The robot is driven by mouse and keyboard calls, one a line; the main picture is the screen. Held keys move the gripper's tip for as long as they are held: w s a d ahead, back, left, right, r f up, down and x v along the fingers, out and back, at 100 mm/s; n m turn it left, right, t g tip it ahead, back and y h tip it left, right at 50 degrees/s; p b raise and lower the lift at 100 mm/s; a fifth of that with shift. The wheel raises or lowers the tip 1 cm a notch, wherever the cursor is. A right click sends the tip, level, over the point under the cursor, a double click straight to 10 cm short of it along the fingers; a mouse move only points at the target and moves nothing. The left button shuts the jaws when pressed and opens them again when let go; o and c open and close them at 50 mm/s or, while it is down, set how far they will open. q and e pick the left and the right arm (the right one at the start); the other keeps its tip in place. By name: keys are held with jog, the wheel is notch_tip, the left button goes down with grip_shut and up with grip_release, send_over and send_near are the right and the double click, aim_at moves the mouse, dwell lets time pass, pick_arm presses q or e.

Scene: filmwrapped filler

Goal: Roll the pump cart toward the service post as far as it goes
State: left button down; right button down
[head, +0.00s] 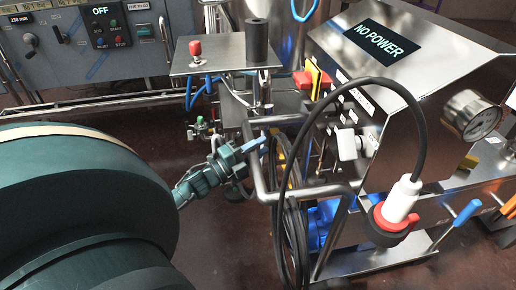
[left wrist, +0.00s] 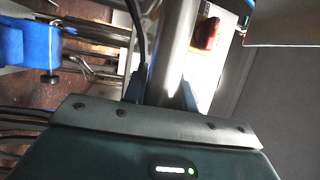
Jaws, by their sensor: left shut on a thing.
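The pump cart (head: 415,85) is a stainless steel unit with a sloped top and a dark "NO POWER" display. It fills the right half of the head view. Its bent tube handle (head: 258,178) faces me. My left gripper (head: 250,152) is shut on this handle. In the left wrist view the steel tube (left wrist: 174,55) runs up from the gripper body, and the fingertips are mostly hidden. I cannot tell for sure which thing is the service post. My right gripper is not in view.
A grey machine panel (head: 85,62) with an "OFF" display stands at the back left. A steel plate (head: 215,52) bears a red button and a black cylinder. A black cable (head: 424,128) arches to a red-and-white plug (head: 398,208). Dark red floor (head: 100,112) shows between panel and cart.

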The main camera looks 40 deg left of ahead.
pick_arm(q)
jog(key=shift+w+d, duration=0.1)
